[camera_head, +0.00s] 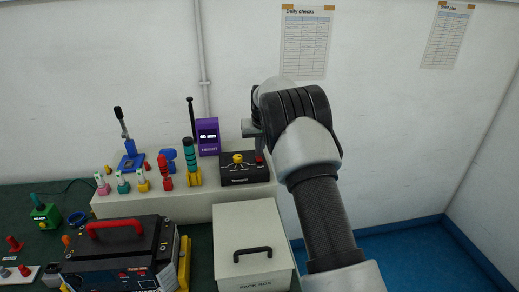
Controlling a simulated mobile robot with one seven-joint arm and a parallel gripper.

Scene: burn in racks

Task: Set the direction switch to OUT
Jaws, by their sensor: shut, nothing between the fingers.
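A black control box (244,174) sits on the pale raised shelf, with a yellow knob (238,159) on its top and a small red part (259,159) at its right. Its lettering is too small to read. It may carry the direction switch, but I cannot make out an OUT mark or the knob's setting. My gripper (249,130) is shut and empty, just above and behind the box's right half as seen in the head view, apart from the knob. My wrist hides most of the gripper.
A purple device (207,137) and a green-ringed post (189,155) stand left of the box, with several small coloured pieces further left. A lidded pack box (252,223) and a black case with a red handle (114,224) are in front. Blue floor at right is clear.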

